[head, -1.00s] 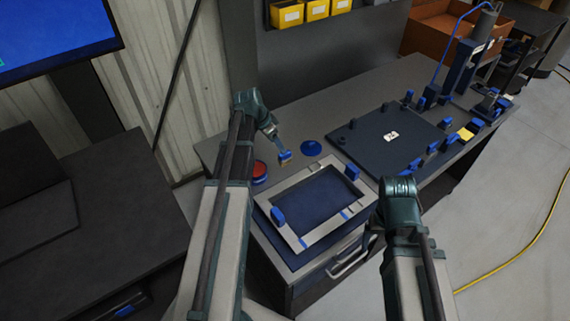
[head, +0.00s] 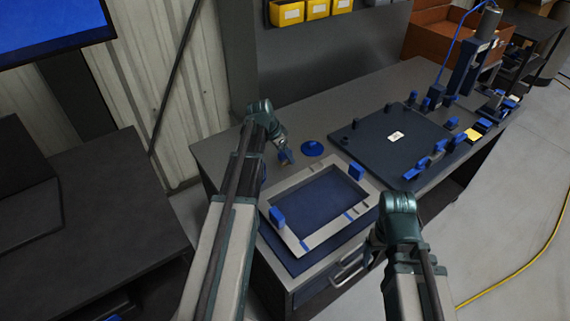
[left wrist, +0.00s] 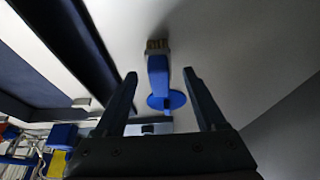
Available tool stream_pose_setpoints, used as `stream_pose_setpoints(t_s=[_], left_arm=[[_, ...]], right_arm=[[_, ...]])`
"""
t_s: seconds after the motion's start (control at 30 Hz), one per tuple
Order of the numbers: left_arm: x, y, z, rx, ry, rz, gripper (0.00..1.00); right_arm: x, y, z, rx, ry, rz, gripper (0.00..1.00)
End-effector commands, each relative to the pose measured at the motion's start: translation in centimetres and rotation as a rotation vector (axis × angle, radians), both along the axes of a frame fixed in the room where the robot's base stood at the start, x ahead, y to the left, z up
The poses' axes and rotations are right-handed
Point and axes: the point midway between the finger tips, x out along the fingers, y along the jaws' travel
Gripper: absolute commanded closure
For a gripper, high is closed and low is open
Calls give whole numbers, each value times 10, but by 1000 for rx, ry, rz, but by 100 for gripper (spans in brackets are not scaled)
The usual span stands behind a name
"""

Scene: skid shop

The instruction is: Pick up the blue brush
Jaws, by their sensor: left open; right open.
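The blue brush (left wrist: 157,64) has a blue handle and tan bristles. In the left wrist view it lies between the lines of my two fingers, bristles toward the top. In the head view it shows small on the bench (head: 287,157), partly covered by my left gripper (left wrist: 159,76). That gripper is open, its fingers apart on either side of the brush; I cannot tell whether they are at its height. My right gripper (head: 376,242) is by the bench's front edge, away from the brush, mostly hidden by its own wrist.
A grey frame with a blue recess (head: 289,236) and upright blue blocks is in front. A dark plate (head: 372,140) with blue clamps lies to the right. The bench behind the disc is clear.

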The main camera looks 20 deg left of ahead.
Motion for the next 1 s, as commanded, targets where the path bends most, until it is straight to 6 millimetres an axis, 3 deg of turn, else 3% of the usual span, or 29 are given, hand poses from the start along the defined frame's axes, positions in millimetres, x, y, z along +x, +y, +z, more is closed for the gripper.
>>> stream_pose_setpoints(t_s=[0.27, 0.67, 1.0], left_arm=[[1, -1, -2, 0, 0, 0, 29], [1, -1, -3, 0, 0, 0, 100], [1, -1, -2, 0, 0, 0, 100]], right_arm=[[0, 0, -3, 0, 0, 0, 16], [0, 0, -3, 0, 0, 0, 16], [0, 0, -2, 0, 0, 0, 16]])
